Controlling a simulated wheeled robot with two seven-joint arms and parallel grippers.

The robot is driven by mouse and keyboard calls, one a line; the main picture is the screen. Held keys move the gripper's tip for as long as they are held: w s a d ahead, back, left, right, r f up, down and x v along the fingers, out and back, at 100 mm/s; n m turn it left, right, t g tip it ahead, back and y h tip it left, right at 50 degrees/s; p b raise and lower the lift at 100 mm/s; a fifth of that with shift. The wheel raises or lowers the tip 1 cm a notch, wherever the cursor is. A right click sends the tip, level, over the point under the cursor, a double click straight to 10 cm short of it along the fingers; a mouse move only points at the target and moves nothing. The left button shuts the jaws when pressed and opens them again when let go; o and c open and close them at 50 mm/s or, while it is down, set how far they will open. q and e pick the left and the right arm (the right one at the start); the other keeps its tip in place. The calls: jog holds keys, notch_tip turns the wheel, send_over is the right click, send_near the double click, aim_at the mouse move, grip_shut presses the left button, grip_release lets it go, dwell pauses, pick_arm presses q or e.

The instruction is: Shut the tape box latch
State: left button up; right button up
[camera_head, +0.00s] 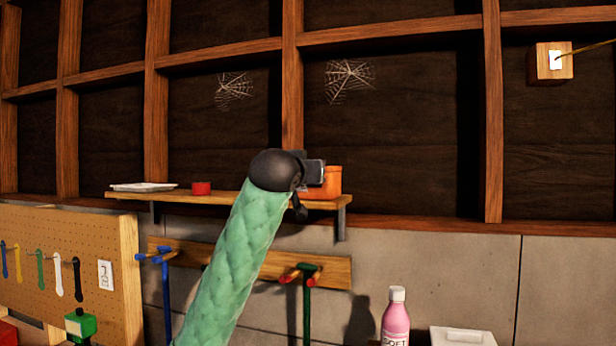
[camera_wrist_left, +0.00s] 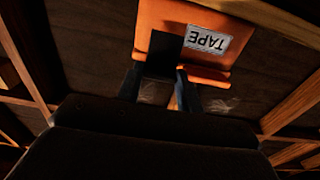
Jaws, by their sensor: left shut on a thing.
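The orange tape box (camera_head: 332,184) stands at the right end of the wooden wall shelf, partly hidden behind my left gripper (camera_head: 318,172). In the left wrist view the box (camera_wrist_left: 157,20) appears upside down, with a white TAPE label (camera_wrist_left: 208,41) and an orange lip along one edge. My left gripper (camera_wrist_left: 168,88) is at the box's front, shut on a part of it. The fingers and a dark patch cover the spot, so I cannot tell whether the latch is between them or how it stands. My right gripper is in neither view.
The shelf (camera_head: 240,200) also holds a red roll (camera_head: 201,188) and a white tray (camera_head: 143,187). Below are a tool rail (camera_head: 335,270), a pegboard (camera_head: 120,240), a pink bottle (camera_head: 396,318) and a white box (camera_head: 462,336). Wall studs stand close behind the shelf.

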pick_arm(q)
jog(key=shift+w+d+r+g+y, duration=0.1)
jog(key=shift+w+r+g+y, duration=0.15)
jog(key=shift+g, duration=0.4)
jog(key=shift+w+d+r+g+y, duration=0.15)
jog(key=shift+w+r+g, duration=0.1)
jog(key=shift+g, duration=0.4)
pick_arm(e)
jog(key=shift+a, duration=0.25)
pick_arm(q)
jog(key=shift+a, duration=0.1)
jog(key=o, duration=1)
jog(key=shift+d, duration=0.2)
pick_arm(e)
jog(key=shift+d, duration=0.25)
pick_arm(q)
jog(key=shift+a, duration=0.1)
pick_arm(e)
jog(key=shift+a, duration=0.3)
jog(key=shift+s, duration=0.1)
